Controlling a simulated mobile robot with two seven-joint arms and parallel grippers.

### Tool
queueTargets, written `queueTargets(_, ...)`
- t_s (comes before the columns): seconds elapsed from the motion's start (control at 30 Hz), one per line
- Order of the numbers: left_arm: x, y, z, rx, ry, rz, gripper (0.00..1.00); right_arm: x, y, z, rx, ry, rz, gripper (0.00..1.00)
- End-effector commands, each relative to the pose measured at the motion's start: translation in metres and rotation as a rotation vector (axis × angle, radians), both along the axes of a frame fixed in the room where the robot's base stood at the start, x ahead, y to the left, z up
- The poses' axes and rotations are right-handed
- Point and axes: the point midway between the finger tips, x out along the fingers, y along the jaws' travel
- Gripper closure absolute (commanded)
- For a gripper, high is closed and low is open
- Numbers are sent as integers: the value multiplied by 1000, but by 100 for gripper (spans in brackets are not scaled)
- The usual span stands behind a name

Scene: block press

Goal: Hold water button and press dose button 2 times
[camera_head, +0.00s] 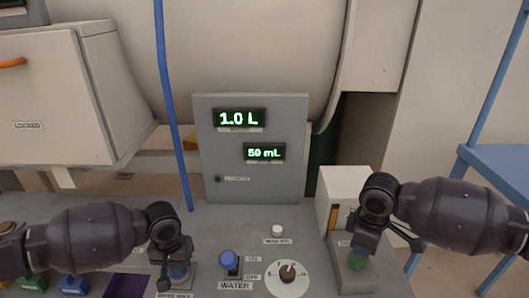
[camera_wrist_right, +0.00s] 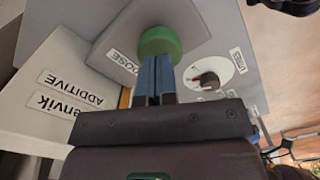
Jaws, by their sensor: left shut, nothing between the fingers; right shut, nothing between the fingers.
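My left gripper (camera_head: 172,272) is shut and points down over the grey water hold box (camera_head: 190,284) at the front. Blue shows at its fingertips; the button there is mostly hidden, and I cannot tell whether they touch it. The green dose button (camera_head: 356,262) sits on a grey box (camera_head: 352,281) at the right. My right gripper (camera_head: 362,250) is shut and points down at it. In the right wrist view, the closed fingers (camera_wrist_right: 154,77) reach the green button (camera_wrist_right: 158,42); whether it is pressed in is unclear. The displays read 1.0 L (camera_head: 239,118) and 50 mL (camera_head: 264,152).
Between my grippers are a blue-topped water switch (camera_head: 228,258) marked ON and OFF, a small white button (camera_head: 277,230) and a dial (camera_head: 288,272). A white additive box (camera_head: 340,190) stands behind the dose button.

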Motion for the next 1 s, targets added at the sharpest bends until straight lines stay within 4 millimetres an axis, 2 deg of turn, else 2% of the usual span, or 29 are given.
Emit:
queueTargets(0.57, -1, 0, -1, 1, 3, 0, 100, 0, 0, 5, 0, -1, 0, 100)
queueTargets(1.0, -1, 0, -1, 1, 3, 0, 100, 0, 0, -2, -1, -1, -1, 100)
